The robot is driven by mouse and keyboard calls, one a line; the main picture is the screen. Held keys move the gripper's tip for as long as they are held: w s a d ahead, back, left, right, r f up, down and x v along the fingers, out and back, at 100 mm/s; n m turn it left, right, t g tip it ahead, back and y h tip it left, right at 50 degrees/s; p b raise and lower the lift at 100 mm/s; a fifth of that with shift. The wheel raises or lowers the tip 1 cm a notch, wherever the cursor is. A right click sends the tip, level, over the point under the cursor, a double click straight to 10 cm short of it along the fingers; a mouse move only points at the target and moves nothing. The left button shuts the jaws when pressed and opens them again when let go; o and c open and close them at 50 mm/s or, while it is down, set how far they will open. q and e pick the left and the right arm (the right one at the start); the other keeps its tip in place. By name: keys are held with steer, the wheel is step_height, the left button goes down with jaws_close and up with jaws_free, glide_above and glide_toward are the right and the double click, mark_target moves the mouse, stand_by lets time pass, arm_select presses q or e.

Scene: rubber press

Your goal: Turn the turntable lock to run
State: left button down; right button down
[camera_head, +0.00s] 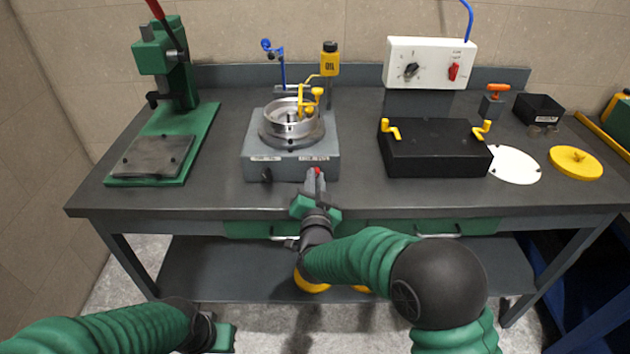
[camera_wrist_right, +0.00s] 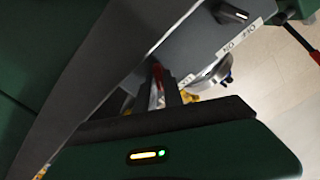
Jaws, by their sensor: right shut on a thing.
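The turntable unit (camera_head: 262,165) is a grey box on the bench, left of centre, with a round metal bowl (camera_head: 290,128) on top. Its front face has a black knob (camera_head: 266,175) at left and a red lock (camera_head: 317,171) at right. My right gripper (camera_head: 316,178) is at the front right of the box, its fingers shut on the red lock and partly hiding it. In the right wrist view the red lock (camera_wrist_right: 157,88) shows between the dark fingers, and the black knob (camera_wrist_right: 232,14) sits above. My left gripper (camera_head: 222,337) is low at the bottom left, away from the bench; its fingers are unclear.
A green press (camera_head: 170,120) stands left of the turntable. A black box (camera_head: 432,155) with yellow clamps and a white control box (camera_head: 428,62) are to the right. A white disc (camera_head: 515,165) and a yellow disc (camera_head: 575,162) lie further right.

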steer(key=shift+s+a+f, duration=0.1)
steer(key=shift+f, duration=0.3)
steer(key=c, duration=1.6)
jaws_free()
steer(key=shift+c, duration=0.2)
steer(key=shift+o, duration=0.9)
steer(key=shift+r, duration=0.25)
steer(key=s, duration=1.6)
steer(key=shift+s+p, duration=0.4)
steer(key=shift+p, duration=0.05)
steer(key=shift+w, duration=0.1)
